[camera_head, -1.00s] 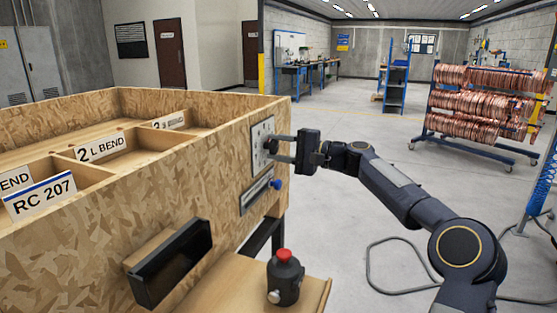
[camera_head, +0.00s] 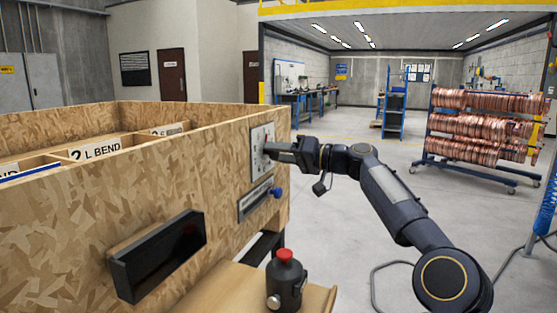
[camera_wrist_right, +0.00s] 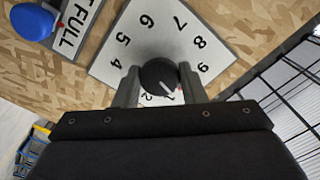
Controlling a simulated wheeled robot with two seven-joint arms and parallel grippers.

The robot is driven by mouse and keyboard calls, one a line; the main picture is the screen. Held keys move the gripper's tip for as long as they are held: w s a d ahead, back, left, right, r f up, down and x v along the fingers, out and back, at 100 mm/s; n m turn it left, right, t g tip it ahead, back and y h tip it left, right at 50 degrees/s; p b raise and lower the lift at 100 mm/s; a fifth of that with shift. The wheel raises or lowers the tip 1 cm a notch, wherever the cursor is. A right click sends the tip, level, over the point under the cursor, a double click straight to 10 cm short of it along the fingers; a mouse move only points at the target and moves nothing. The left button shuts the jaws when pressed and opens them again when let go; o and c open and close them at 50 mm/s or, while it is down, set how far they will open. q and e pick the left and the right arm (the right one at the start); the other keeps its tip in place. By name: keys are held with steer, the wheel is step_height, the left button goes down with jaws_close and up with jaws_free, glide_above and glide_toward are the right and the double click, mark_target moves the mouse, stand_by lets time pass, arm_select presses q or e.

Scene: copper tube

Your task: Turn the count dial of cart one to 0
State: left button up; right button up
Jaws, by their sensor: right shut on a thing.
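The count dial is a white square plate (camera_head: 262,148) on the wooden side wall of the cart (camera_head: 130,205), seen at a steep angle in the head view. In the right wrist view, the dial plate (camera_wrist_right: 150,38) shows black numerals, 4 to 9 clearly. Its round black knob (camera_wrist_right: 159,76) sits between the fingers of my right gripper (camera_wrist_right: 157,87), which is shut on it. The white pointer line on the knob slants down and right in that view, towards partly hidden numerals near 1. The right gripper (camera_head: 278,150) also shows in the head view. My left gripper is not in view.
A label holder with a blue knob (camera_head: 277,192) is below the dial; the wrist view shows FULL (camera_wrist_right: 68,40) on it. A black box handle (camera_head: 160,255) and red-topped button post (camera_head: 286,282) are nearer. A copper tube rack (camera_head: 485,125) stands at right; floor between is clear.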

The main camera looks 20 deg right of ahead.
steer(key=shift+f+n+b, duration=0.15)
steer(key=shift+n+b, duration=0.25)
steer(key=shift+n, duration=0.8)
steer(key=o, duration=1)
steer(key=b+v, duration=0.1)
steer(key=v, duration=0.6)
steer(key=shift+s+d, duration=0.25)
steer(key=shift+s, duration=0.05)
